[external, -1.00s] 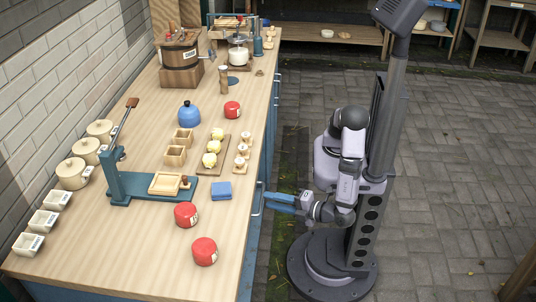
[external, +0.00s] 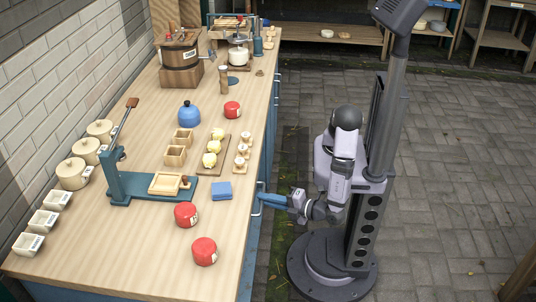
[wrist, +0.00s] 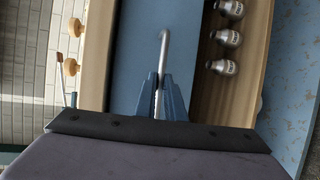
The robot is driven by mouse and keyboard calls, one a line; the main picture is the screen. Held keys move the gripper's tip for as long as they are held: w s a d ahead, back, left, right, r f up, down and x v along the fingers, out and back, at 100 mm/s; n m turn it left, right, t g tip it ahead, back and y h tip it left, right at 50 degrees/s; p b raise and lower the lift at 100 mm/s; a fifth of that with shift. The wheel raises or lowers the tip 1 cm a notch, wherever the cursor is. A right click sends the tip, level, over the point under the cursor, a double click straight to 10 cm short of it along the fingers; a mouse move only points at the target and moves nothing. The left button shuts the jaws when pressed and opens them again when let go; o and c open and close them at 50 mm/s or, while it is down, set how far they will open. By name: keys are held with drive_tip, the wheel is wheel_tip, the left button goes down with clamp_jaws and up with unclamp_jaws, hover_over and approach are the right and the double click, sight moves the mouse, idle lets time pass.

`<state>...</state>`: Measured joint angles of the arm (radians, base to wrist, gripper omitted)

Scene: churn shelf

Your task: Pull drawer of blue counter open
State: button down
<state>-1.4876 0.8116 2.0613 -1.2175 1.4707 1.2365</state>
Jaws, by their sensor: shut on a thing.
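The blue counter (external: 262,165) has a pale wooden top and a blue front with metal bar handles. My gripper (external: 264,199) reaches its near front side, just below the top's edge. In the wrist view, my gripper's two blue fingers (wrist: 160,92) are shut on a silver bar handle (wrist: 165,48) that stands on a flat blue front (wrist: 133,50). The handle also shows in the external view (external: 257,207). The fingers hide part of the handle.
Red canisters (external: 186,214) and a blue block (external: 221,190) stand on the top above the handle. A teal press (external: 150,190) is farther left. The paved floor (external: 450,170) is clear right of my base.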

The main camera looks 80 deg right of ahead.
drive_tip(key=s, duration=1.4)
drive_tip(key=shift+s, duration=0.4)
drive_tip(key=c, duration=1.8)
unclamp_jaws()
drive_tip(key=shift+c, duration=0.2)
